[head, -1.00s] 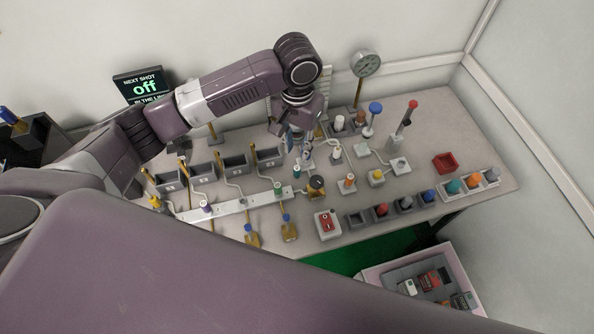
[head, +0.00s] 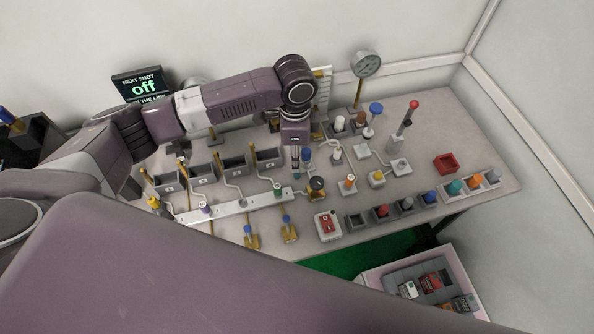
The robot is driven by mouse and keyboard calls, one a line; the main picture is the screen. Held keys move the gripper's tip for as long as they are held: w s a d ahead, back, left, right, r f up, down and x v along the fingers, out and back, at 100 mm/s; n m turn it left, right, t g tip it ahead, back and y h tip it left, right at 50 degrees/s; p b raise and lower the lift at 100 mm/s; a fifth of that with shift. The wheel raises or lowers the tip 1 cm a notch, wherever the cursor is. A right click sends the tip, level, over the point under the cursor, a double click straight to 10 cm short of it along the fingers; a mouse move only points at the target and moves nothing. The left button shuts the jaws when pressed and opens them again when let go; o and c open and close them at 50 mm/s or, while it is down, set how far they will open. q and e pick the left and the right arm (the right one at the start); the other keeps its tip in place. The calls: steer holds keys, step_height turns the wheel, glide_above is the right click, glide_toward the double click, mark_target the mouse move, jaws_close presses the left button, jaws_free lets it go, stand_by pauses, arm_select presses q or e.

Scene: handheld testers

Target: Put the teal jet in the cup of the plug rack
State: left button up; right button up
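A teal-capped piece (head: 455,187) stands in the right-hand row of cups, beside an orange one. A green-teal capped piece (head: 277,190) stands on the white bar; I cannot tell which of the two is the jet. A dark row of cups (head: 357,222) has an empty-looking left cup and red, grey and blue pieces in the others; I cannot tell which row is the plug rack. My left gripper (head: 301,165) points down over the table's middle, just right of the white bar's end. Its fingers are small and mixed with blue-tipped parts behind. My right gripper is out of view.
A red switch box (head: 327,226) and an empty red tray (head: 445,163) are on the table (head: 430,120). A tall red-knobbed lever (head: 407,125) and a dial gauge (head: 366,64) stand behind. A bin of handheld devices (head: 375,283) is below the front edge.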

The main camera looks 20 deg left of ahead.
mark_target(297, 174)
arm_select(q)
steer(key=f+p, duration=0.1)
steer(key=f, duration=0.4)
steer(key=shift+d, duration=0.2)
jaws_close()
steer(key=shift+r, duration=0.15)
